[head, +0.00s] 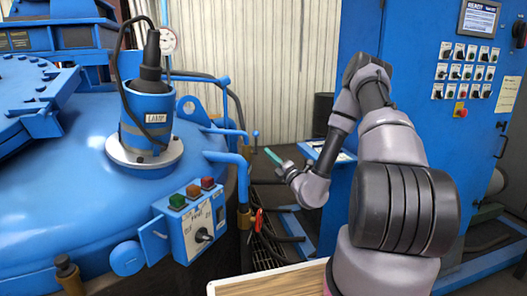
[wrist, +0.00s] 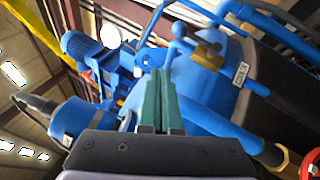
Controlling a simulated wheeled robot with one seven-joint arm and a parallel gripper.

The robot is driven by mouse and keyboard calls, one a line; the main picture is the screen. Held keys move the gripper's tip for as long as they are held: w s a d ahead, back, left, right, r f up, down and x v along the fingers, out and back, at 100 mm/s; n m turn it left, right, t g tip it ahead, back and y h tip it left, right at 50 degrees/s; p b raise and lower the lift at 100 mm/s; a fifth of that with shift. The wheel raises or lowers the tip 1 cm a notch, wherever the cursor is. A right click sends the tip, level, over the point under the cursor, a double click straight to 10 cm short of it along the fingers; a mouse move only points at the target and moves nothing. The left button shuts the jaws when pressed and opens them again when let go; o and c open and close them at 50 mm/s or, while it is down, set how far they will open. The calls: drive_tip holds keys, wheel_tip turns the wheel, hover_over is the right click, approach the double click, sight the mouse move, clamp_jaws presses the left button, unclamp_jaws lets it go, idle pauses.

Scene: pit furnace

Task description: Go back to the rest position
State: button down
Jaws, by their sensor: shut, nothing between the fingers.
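My gripper (head: 273,157) shows in the middle of the head view, at the end of my folded arm. Its green fingers point up and left toward the furnace. In the wrist view the two green fingers (wrist: 158,100) lie together, shut with nothing between them. My gripper is in the air, apart from the blue furnace vessel (head: 75,150) and to the right of its pipes.
A blue control box (head: 190,222) with push buttons and a knob is on the furnace's near side. A blue cabinet (head: 430,120) with many switches stands behind my arm. A wooden board (head: 270,283) lies at the front.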

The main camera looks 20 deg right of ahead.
drive_tip(key=s+a+r+n+g+y, duration=0.8)
drive_tip(key=a+r+n+g+y, duration=0.4)
drive_tip(key=n, duration=0.4)
drive_tip(key=s+a+r+n+g+h, duration=0.2)
drive_tip(key=s+r+n+g, duration=0.15)
drive_tip(key=s+n, duration=0.25)
drive_tip(key=s+a+r+n+g+h, duration=0.1)
drive_tip(key=s+r+n+g+h, duration=0.1)
drive_tip(key=s+n+g, duration=0.35)
drive_tip(key=s+d+r+n+t+h, duration=0.2)
drive_tip(key=s+d+n+h, duration=0.3)
drive_tip(key=s+n+h, duration=0.4)
drive_tip(key=s+d+r+n+t+h, duration=0.3)
drive_tip(key=d+r+n+t+h, duration=0.2)
drive_tip(key=d, duration=0.4)
wheel_tip(320, 180, up, 3)
drive_tip(key=shift+s+d+f+t, duration=0.15)
drive_tip(key=shift+s+f+t, duration=0.05)
drive_tip(key=shift+t, duration=0.5)
